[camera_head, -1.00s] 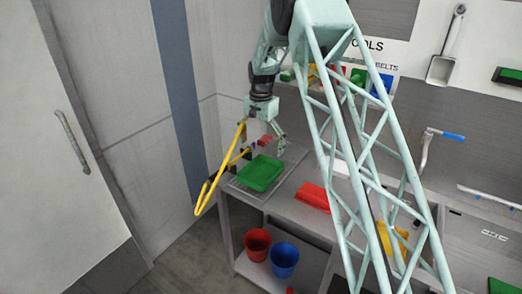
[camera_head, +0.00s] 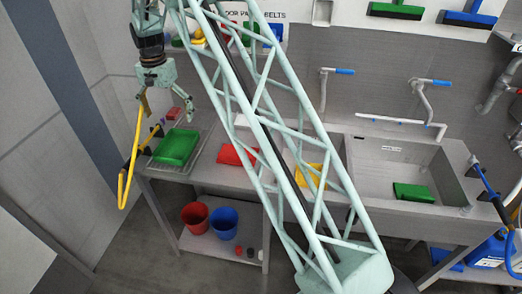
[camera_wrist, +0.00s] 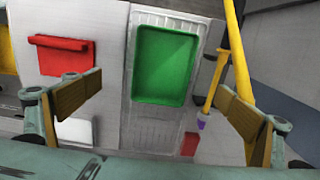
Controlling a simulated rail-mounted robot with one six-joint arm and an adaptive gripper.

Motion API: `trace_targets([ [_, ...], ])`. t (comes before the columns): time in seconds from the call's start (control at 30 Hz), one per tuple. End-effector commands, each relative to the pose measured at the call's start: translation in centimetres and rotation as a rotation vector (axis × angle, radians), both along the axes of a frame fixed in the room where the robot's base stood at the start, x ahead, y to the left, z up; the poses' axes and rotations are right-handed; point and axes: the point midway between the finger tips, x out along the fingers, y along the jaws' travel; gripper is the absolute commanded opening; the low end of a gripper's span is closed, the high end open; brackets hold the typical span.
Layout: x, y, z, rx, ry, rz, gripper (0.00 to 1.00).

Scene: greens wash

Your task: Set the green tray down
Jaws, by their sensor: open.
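A green tray (camera_head: 176,147) lies flat on the ribbed draining board (camera_head: 203,148) at the left end of the counter. In the wrist view the tray (camera_wrist: 165,66) sits between and beyond my fingers, with board ribs showing below it. My gripper (camera_head: 167,106) hangs above the tray, fingers pointing down and spread apart, with nothing between them. In the wrist view my open gripper (camera_wrist: 157,93) is clear of the tray. A second green item (camera_head: 413,192) lies in the sink at the right.
A bent yellow tube (camera_head: 130,165) stands close by my gripper at the counter's left end. A red item (camera_head: 236,154) and a yellow item (camera_head: 312,176) lie right of the board. Red (camera_head: 195,217) and blue (camera_head: 224,223) buckets stand below. The sink (camera_head: 375,178) is at the right.

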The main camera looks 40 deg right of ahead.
Motion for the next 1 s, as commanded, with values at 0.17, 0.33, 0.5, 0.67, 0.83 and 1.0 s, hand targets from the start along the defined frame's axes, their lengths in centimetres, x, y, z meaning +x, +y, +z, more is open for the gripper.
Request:
trace_targets([
  [0.17,-1.8,0.0,3.6,-0.001,-0.015,0.031,0.98],
  [0.33,-3.8,-0.1,7.1,-0.002,-0.030,0.065,0.98],
  [0.5,-6.0,-0.1,10.3,-0.003,-0.044,0.098,0.98],
  [0.67,-8.2,-0.1,13.3,-0.005,-0.059,0.130,0.98],
  [0.83,-10.8,-0.2,16.2,-0.008,-0.073,0.164,0.98],
  [1.0,-13.4,-0.2,18.9,-0.011,-0.087,0.198,0.98],
])
